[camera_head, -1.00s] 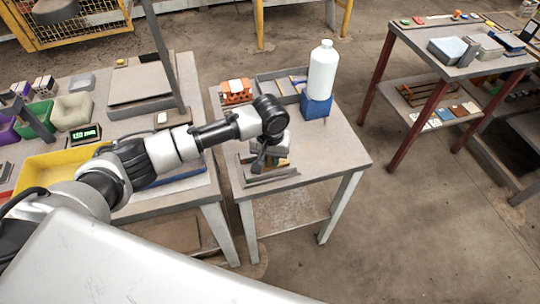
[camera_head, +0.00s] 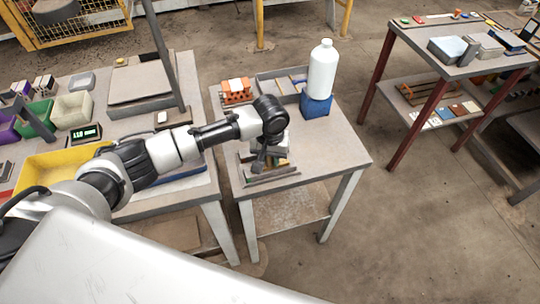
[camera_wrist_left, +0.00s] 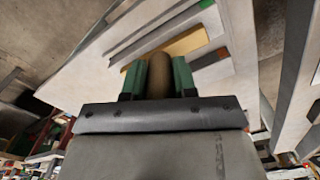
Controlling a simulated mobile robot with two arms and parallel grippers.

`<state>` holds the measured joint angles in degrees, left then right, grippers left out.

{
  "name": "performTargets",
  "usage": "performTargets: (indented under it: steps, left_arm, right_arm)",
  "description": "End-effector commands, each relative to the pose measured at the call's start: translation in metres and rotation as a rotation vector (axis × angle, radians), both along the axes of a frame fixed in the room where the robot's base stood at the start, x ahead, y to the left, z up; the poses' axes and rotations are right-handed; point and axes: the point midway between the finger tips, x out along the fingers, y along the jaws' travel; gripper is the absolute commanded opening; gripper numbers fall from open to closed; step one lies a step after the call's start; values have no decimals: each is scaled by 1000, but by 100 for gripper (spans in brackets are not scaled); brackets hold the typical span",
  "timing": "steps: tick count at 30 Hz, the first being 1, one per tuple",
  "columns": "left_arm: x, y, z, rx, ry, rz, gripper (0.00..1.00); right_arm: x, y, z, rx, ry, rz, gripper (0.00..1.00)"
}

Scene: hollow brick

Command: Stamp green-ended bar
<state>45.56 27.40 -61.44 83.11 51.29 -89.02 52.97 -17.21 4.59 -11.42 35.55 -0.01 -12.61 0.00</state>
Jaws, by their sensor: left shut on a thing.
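My left gripper (camera_wrist_left: 159,78) is shut on a brown rounded handle (camera_wrist_left: 160,72), probably the stamp's, between its green-sided fingers. The handle's lower part is hidden. In the wrist view several bars lie side by side beyond the fingers. A small green end (camera_wrist_left: 205,4) shows at the top on a grey bar. A tan bar (camera_wrist_left: 182,43) lies nearer, and a darker bar has an orange-red end (camera_wrist_left: 222,54). In the head view my left gripper (camera_head: 258,165) is over the bar holder (camera_head: 270,178) at the small table's front; its fingertips are hard to make out.
The table's right part is clear. A yellow tray (camera_head: 50,168) sits on the left bench.

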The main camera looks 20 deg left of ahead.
Motion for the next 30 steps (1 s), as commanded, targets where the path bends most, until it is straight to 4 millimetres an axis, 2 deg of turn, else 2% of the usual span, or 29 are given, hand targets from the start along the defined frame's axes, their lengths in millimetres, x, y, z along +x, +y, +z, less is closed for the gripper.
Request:
performTargets:
  steps: [30]
  left_arm:
    - [-1,0,-2,0,2,-1,12]
  right_arm:
    - [0,2,6,2,0,0,68]
